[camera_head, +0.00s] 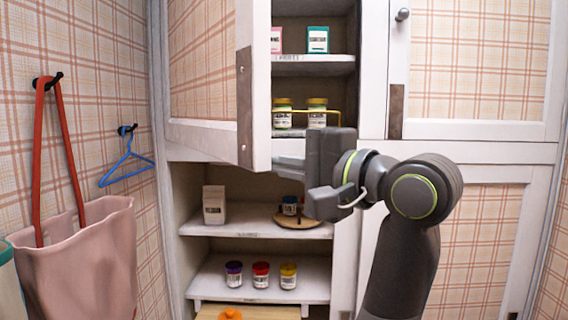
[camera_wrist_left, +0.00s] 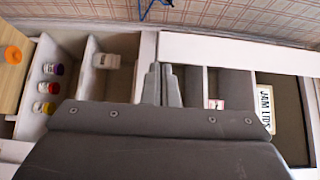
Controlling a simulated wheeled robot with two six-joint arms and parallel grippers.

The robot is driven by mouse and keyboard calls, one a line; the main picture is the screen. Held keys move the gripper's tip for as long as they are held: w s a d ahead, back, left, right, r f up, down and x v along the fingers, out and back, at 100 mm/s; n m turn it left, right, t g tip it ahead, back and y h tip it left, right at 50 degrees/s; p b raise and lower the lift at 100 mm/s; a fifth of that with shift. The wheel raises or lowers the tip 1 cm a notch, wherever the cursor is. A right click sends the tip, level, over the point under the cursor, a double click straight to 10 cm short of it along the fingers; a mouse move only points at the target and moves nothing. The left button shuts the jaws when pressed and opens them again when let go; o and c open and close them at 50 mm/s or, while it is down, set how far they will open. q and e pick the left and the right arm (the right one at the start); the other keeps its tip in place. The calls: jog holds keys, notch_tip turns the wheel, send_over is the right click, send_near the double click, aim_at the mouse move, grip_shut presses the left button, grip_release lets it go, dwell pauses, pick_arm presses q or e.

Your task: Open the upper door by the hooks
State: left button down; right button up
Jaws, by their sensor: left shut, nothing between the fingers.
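The upper door (camera_head: 204,65) next to the wall hooks stands open, swung out from the cabinet on its left side. It has a plaid panel, a white frame and a brown metal plate on its free edge. My left gripper (camera_head: 288,155) is shut and empty. Its fingers point left at the lower part of the door's free edge, on the cabinet's inner side; I cannot tell whether they touch it. In the left wrist view the shut fingers (camera_wrist_left: 166,84) are beside the white door edge (camera_wrist_left: 235,50). The right gripper is not in view.
Black hooks (camera_head: 127,129) on the left wall hold a blue hanger (camera_head: 125,168) and a pink bag (camera_head: 85,255). Shelves behind the door hold jars (camera_head: 317,113) and boxes. Lower open shelves hold several jars (camera_head: 261,274). The right upper door (camera_head: 480,65) is closed.

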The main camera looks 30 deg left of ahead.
pick_arm(q)
jog(key=s+a, duration=0.2)
jog(key=s, duration=0.5)
jog(key=shift+s+a+b, duration=0.25)
jog(key=shift+a+b, duration=0.15)
jog(key=shift+b, duration=0.05)
jog(key=shift+d, duration=0.1)
